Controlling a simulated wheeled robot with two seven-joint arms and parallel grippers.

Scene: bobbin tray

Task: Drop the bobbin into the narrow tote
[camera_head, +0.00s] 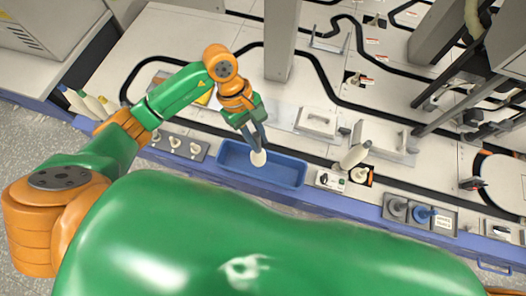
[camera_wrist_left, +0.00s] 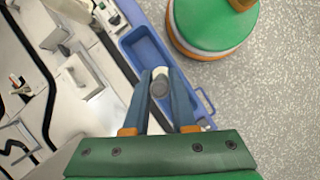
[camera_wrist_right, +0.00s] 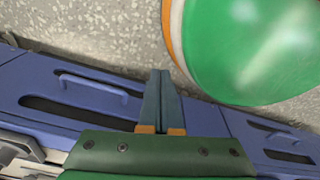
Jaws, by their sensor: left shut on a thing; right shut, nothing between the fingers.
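The narrow tote looks to be the long blue open box (camera_head: 284,170) at the front edge of the bench; it also shows in the left wrist view (camera_wrist_left: 140,38). My left gripper (camera_head: 259,148) hangs over the left part of the tote in the head view. It is shut on the bobbin (camera_head: 258,158), a pale piece with a round end. In the left wrist view the bobbin (camera_wrist_left: 159,86) sits between the fingertips, its grey round end facing the camera. My right gripper (camera_wrist_right: 160,76) is shut and empty beside the blue bench front; the head view hides it.
A grey plate with several small pale pegs (camera_head: 175,146) lies left of the tote. A small switch box (camera_head: 330,180) and a pale cylinder (camera_head: 354,156) stand to its right. A dark tray with a grey and a blue round part (camera_head: 407,214) is further right.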

